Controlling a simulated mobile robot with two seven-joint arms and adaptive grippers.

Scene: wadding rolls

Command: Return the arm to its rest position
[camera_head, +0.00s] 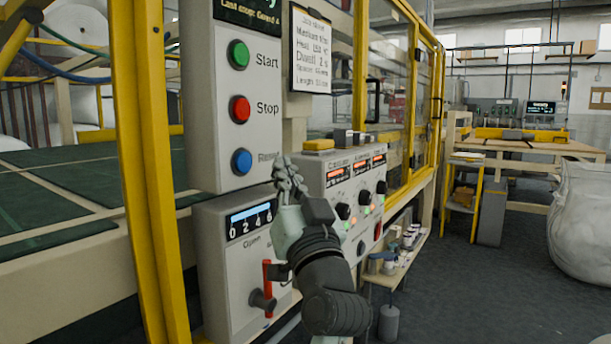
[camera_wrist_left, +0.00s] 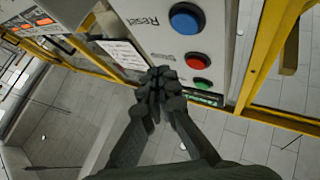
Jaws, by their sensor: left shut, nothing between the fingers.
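My left gripper (camera_head: 289,178) is shut and empty in the head view, raised in front of the machine's control panels. It stands at the lower right of the grey panel (camera_head: 222,148), close to the blue Reset button (camera_head: 241,161); whether it touches the panel cannot be told. The green Start button (camera_head: 238,54) and red Stop button (camera_head: 240,109) are above. In the left wrist view the shut fingertips (camera_wrist_left: 160,85) show below the blue Reset button (camera_wrist_left: 187,18). My right gripper is not in view.
A dial panel (camera_head: 345,200) is right behind my gripper. A counter box (camera_head: 235,245) with a red-handled lever (camera_head: 267,285) is below left. A yellow post (camera_head: 145,170) stands left. A white sack (camera_head: 583,220) stands far right. Open floor (camera_head: 480,290) lies at right.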

